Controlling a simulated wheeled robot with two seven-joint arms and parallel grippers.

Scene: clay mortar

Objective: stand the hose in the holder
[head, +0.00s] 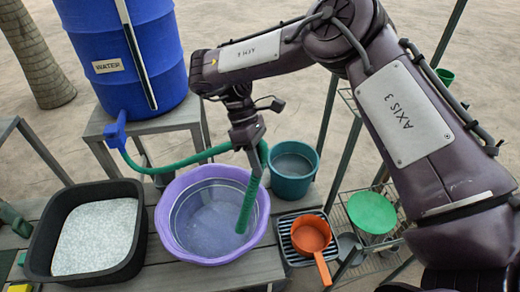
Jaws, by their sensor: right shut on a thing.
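The green hose (190,159) runs from the blue tap on the water barrel to my right gripper (254,158). My right gripper is shut on the hose, pointing down above the far right part of the purple basin. The hose's free end (246,205) hangs below the jaws, slightly tilted, in front of the basin's inside. I cannot tell whether its tip touches the basin floor. No holder is plainly recognisable; a small green cup (445,76) by the post at upper right could be one, but I cannot tell. My left gripper is out of view.
The purple basin (176,238) stands on a wooden bench between a black tray (40,258) of white grains and a teal bucket (291,183). An orange scoop (311,236) and a green disc (371,212) lie to the right. The blue barrel (120,40) stands behind.

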